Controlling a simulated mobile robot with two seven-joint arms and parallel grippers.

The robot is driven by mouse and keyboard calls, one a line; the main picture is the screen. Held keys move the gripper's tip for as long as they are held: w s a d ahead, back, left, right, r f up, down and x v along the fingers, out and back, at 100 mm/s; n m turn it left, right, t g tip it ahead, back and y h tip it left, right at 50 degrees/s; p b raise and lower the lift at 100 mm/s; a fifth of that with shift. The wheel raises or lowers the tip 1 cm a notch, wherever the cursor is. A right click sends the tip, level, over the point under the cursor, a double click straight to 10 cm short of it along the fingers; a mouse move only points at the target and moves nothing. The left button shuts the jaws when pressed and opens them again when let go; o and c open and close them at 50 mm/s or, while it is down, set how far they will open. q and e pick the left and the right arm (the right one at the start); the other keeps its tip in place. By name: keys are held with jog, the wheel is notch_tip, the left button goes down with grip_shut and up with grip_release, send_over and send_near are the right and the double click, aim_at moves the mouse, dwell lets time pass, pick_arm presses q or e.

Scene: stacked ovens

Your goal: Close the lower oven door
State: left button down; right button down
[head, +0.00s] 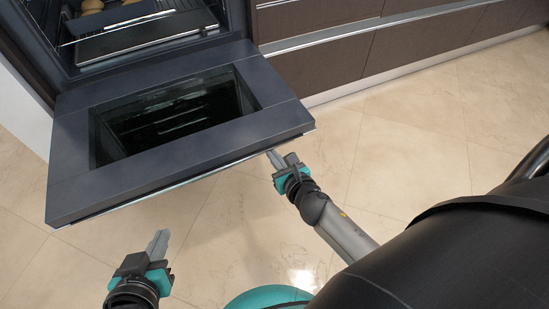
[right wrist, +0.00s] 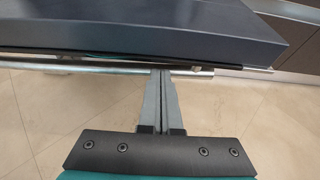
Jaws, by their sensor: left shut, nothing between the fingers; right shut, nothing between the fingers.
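The lower oven door (head: 180,164) hangs open, swung down and roughly level, with a dark glass window in its middle. My right gripper (head: 271,153) is shut and empty, its fingertips at the door's outer edge near the right corner. In the right wrist view the shut fingers (right wrist: 161,72) reach the metal handle bar (right wrist: 95,68) under the edge of the door (right wrist: 140,30); I cannot tell whether they touch it. My left gripper (head: 163,233) is shut and empty, below and in front of the door's outer edge, apart from it.
The oven cavity (head: 140,40) holds racks, a dark tray and some round brown food (head: 92,5). Dark wooden drawers (head: 320,60) stand to the right of the oven. The tiled floor (head: 410,150) in front of the drawers is clear.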

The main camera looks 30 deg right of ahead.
pick_arm(q)
jog(key=shift+s+a, duration=0.15)
jog(key=shift+a, duration=0.15)
jog(key=shift+s+f+g, duration=0.1)
jog(key=shift+g, duration=0.2)
